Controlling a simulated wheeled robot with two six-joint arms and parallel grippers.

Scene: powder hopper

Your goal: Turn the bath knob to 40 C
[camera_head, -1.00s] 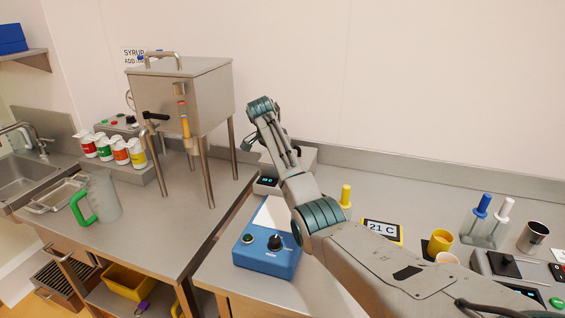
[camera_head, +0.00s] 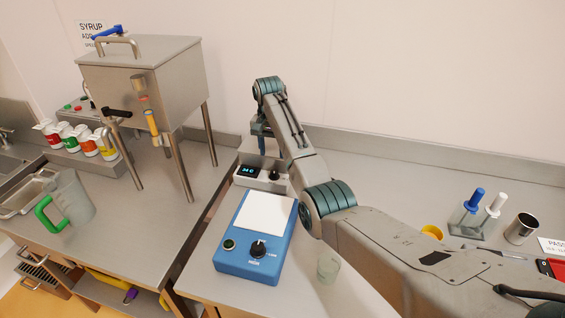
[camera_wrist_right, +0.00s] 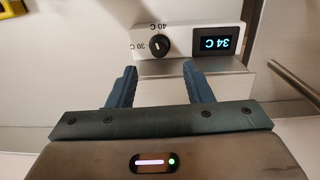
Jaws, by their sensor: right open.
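The bath is a white and steel box (camera_head: 262,176) at the back of the right counter. Its round black knob (camera_wrist_right: 159,45) sits between a 30 C label at its left and a 40 C label above it in the right wrist view. The bath's display (camera_wrist_right: 215,43) reads 34 C. The knob also shows in the head view (camera_head: 274,174). My right gripper (camera_wrist_right: 160,76) is open and empty, its two fingers pointing towards the knob with the tips short of it. In the head view its fingers (camera_head: 262,150) hang down above the box, partly hidden by my arm. My left gripper is out of view.
A blue device (camera_head: 236,262) with its own black knob stands in front of the bath. A clear glass (camera_head: 328,266) stands right of it. A steel hopper (camera_head: 150,85) on legs stands on the left counter. A grey jug (camera_head: 72,200) is at the left.

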